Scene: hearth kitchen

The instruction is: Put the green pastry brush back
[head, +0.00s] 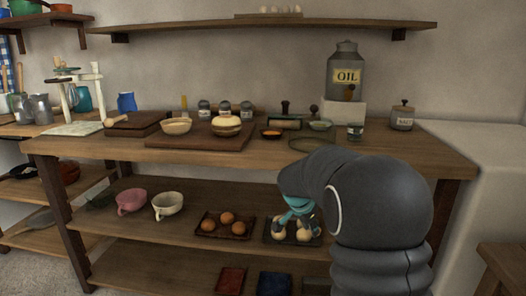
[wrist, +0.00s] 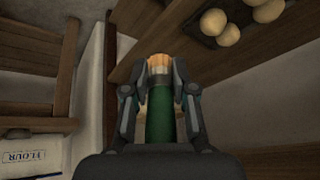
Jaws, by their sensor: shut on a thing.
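In the wrist view the green pastry brush (wrist: 160,118) lies between the fingers of my gripper (wrist: 160,72). Its green handle points toward the wrist and its pale orange-tan end shows between the fingertips. My gripper is shut on it. In the head view my gripper (head: 297,212) is in front of the long worktable, near the pale-egg tray on its middle shelf. I cannot make out the brush in the head view; my arm and gripper hide that area.
The worktable (head: 400,150) holds boards, bowls, jars and an oil can (head: 346,72). Its middle shelf bears a brown-egg tray (head: 205,233), a pale-egg tray (head: 270,240), a pink cup (head: 131,201) and a cream cup (head: 166,205). A wooden stool (head: 505,262) stands at right.

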